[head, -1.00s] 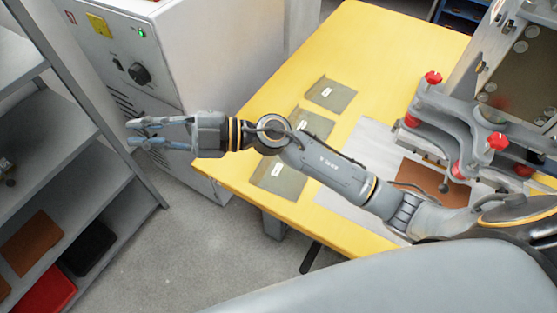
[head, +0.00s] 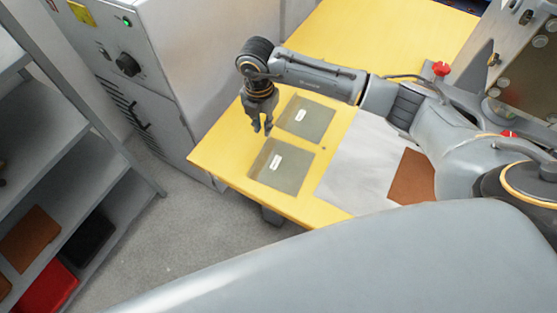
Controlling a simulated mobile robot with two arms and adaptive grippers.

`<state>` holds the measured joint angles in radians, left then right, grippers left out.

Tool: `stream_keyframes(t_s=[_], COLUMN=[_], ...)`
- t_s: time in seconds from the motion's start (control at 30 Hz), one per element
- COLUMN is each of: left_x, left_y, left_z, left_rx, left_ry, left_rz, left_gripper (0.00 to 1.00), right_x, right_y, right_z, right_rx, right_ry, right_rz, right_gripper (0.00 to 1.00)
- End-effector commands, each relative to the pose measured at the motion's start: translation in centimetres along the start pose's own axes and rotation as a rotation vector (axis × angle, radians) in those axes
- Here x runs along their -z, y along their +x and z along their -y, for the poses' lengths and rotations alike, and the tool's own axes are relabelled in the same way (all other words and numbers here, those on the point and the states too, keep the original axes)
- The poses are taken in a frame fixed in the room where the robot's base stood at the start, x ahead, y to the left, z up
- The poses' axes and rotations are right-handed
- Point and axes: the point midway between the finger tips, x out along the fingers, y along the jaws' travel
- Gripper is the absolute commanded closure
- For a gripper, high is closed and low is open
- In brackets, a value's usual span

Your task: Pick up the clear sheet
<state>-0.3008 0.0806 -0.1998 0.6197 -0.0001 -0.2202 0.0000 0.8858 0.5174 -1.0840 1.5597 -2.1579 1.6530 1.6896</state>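Two flat, see-through grey-green sheets with white labels lie on the yellow table. The near sheet (head: 296,181) lies by the table's front left edge, and the other sheet (head: 318,112) lies just behind it. I cannot tell from their look which one is meant as the clear sheet. My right gripper (head: 262,131) points down at the left side of these sheets, with a small gap between its fingers and nothing held. It appears to be above the table; its exact height is unclear. My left gripper is out of view.
The yellow table (head: 218,150) has a white-grey mat (head: 350,165) with a brown sheet (head: 411,178). A clamp fixture with red knobs (head: 441,68) stands at right. A white cabinet (head: 175,70) stands left of the table. A grey shelf (head: 75,150) holds brown, black and red items.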

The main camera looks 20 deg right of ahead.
Motion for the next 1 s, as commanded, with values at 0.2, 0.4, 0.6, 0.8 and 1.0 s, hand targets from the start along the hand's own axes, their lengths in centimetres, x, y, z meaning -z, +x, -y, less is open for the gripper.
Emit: stream_keyframes(t_s=[0.2,0.4,0.6,0.8,1.0], left_x=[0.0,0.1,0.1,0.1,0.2], left_y=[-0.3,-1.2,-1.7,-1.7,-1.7], left_z=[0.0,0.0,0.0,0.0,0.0], left_rx=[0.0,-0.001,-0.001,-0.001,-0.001], left_ry=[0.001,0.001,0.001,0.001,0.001], left_rz=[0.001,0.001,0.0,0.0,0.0], left_gripper=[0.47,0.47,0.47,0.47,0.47], right_x=[0.0,0.3,0.3,0.3,0.3], right_y=[2.6,4.3,7.2,8.1,8.0], right_z=[0.0,0.1,0.1,0.0,0.0], right_rx=[-0.001,0.002,-0.001,-0.003,-0.003], right_ry=[0.0,-0.002,-0.001,-0.001,-0.002], right_rz=[-0.001,-0.004,-0.003,-0.002,-0.002], right_gripper=[0.84,0.84,0.84,0.84,1.0])
